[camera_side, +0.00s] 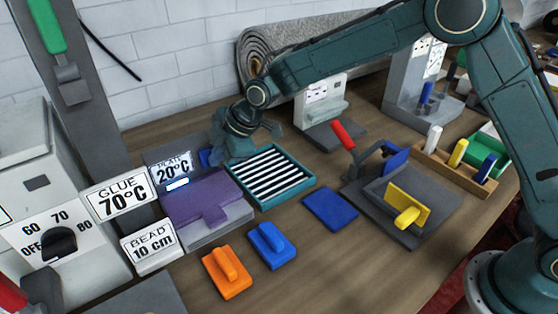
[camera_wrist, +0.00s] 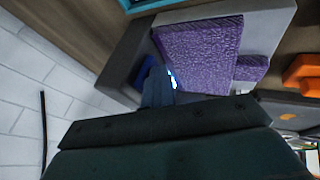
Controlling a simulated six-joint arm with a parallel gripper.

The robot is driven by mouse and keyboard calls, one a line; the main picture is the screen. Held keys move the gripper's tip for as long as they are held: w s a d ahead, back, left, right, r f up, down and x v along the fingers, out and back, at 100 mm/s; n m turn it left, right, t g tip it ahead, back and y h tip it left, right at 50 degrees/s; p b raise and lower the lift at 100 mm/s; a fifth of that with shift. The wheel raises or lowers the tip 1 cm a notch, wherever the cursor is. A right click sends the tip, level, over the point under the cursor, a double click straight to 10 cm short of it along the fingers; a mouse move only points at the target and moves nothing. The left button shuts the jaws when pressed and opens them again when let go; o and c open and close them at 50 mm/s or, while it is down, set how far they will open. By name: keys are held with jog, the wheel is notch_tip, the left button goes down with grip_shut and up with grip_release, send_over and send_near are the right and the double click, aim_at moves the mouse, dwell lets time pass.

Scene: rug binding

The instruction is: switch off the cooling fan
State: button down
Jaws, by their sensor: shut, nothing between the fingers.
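No thing in view is labelled as a cooling fan. A grey plate unit (camera_side: 216,234) with a "PLATE 20°C" display (camera_side: 173,168) carries a purple textile piece (camera_side: 197,198). A small blue part (camera_side: 205,157), perhaps a switch, sits at the unit's back edge. It also shows in the wrist view (camera_wrist: 143,70), partly hidden. My gripper (camera_side: 221,152) is shut and empty, pointing down right beside this blue part. In the wrist view its fingers (camera_wrist: 157,88) overlap the blue part's edge; I cannot tell whether they touch it. The blue part's position is unclear.
A teal-framed striped rack (camera_side: 291,198) stands close right of my gripper. "GLUE 70°C" (camera_side: 121,194) and "BEAD 10 cm" (camera_side: 150,246) signs stand at left. Orange (camera_side: 227,273) and blue (camera_side: 271,245) handled blocks lie in front. A rolled rug (camera_side: 250,58) lies behind.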

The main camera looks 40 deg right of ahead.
jog(key=shift+w+r, duration=0.15)
jog(key=shift+r, duration=0.65)
jog(key=shift+s+r, duration=0.1)
jog(key=shift+s, duration=0.75)
jog(key=s, duration=0.2)
jog(key=shift+s+r, duration=0.25)
jog(key=shift+s, duration=0.15)
jog(key=v, duration=0.9)
jog(key=shift+d+r, duration=0.2)
jog(key=shift+r, duration=0.1)
jog(key=shift+s+f, duration=0.1)
jog(key=shift+s+a+f, duration=0.2)
jog(key=shift+a+f, duration=0.1)
jog(key=shift+f, duration=0.2)
